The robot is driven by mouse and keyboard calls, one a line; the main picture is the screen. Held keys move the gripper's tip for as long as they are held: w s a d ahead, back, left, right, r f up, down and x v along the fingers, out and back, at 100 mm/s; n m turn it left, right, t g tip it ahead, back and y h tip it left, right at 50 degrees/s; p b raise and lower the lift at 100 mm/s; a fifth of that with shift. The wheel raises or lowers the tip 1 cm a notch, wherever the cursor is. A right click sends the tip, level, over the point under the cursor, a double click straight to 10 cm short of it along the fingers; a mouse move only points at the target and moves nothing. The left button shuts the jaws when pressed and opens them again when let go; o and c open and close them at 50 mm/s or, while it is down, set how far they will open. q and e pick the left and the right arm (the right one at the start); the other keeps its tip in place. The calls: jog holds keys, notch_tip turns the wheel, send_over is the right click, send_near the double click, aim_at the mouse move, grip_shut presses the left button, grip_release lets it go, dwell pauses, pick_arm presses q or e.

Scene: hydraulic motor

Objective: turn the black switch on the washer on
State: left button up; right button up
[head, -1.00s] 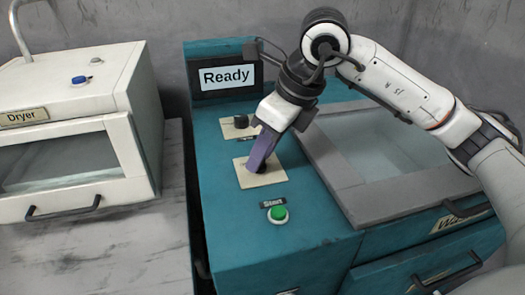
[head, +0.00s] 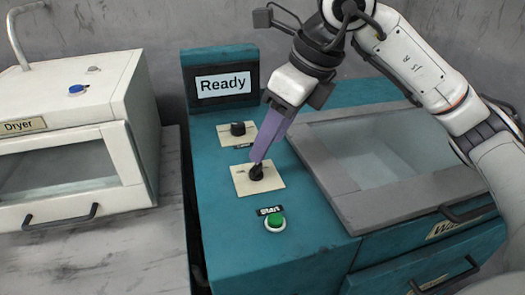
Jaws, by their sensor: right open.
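The teal washer (head: 225,225) stands in the middle and right of the head view. A black switch (head: 256,173) sits on a cream plate (head: 243,187) on its top. A second black knob (head: 237,129) sits on another cream plate farther back. My right gripper (head: 257,158) has purple fingers pointing down at the nearer switch, with the tips just above or against its top; I cannot tell whether they touch. It is open, though its fingers overlap in this view. The display (head: 223,84) reads "Ready". My left gripper is not in view.
A green Start button (head: 275,222) is in front of the nearer switch. The washer's grey-framed glass lid (head: 385,160) is to the right, with black handles below. The white dryer (head: 75,130) stands on a marble-like counter (head: 100,255) at left, with a blue button on top.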

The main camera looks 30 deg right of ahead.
jog(key=v, duration=0.4)
dwell(0.5)
